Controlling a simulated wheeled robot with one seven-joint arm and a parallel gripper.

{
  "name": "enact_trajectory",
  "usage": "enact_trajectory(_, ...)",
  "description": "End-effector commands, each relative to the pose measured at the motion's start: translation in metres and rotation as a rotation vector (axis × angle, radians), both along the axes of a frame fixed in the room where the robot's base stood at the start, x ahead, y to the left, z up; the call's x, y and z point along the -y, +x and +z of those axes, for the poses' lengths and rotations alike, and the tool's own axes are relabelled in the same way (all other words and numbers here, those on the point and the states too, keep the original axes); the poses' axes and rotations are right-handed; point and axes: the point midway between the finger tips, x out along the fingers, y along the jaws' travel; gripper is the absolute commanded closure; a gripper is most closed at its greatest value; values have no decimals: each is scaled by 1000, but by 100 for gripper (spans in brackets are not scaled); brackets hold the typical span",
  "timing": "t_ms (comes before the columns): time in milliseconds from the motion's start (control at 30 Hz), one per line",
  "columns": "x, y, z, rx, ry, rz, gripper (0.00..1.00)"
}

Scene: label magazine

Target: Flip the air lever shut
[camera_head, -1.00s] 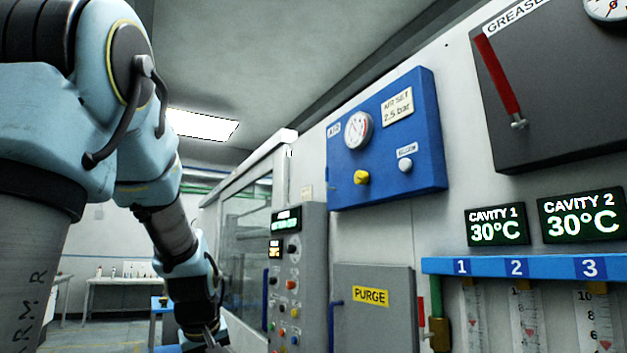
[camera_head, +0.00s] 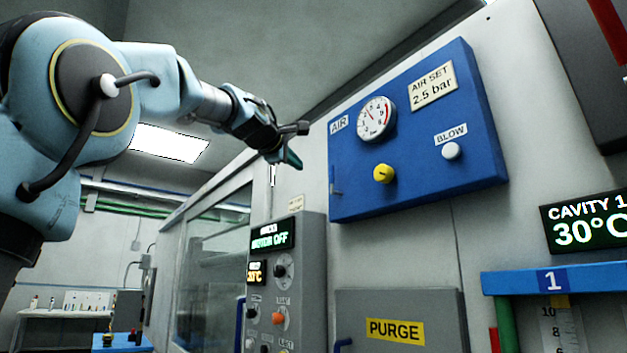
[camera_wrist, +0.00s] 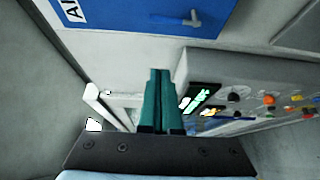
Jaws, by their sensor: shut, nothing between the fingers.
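The blue air panel (camera_head: 470,120) hangs on the machine wall, with a gauge, a yellow knob and an AIR label. A small blue lever (camera_head: 335,187) sits low at its left edge. The wrist view shows the lever (camera_wrist: 180,19) more clearly, its handle running along the panel toward the AIR label.
A grey control box (camera_head: 296,270) with a lit display, knobs and buttons stands below the panel. The PURGE box (camera_head: 400,310) is right of it. A glazed machine door (camera_head: 215,270) is at left. The space around my gripper looks free.

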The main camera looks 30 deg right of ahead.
Motion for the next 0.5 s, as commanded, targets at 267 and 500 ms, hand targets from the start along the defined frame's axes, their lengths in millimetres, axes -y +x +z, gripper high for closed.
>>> enact_trajectory(267, 0, -2, 4, 1, -10, -4, 100)
enact_trajectory(500, 7, 5, 5, -2, -7, -4, 100)
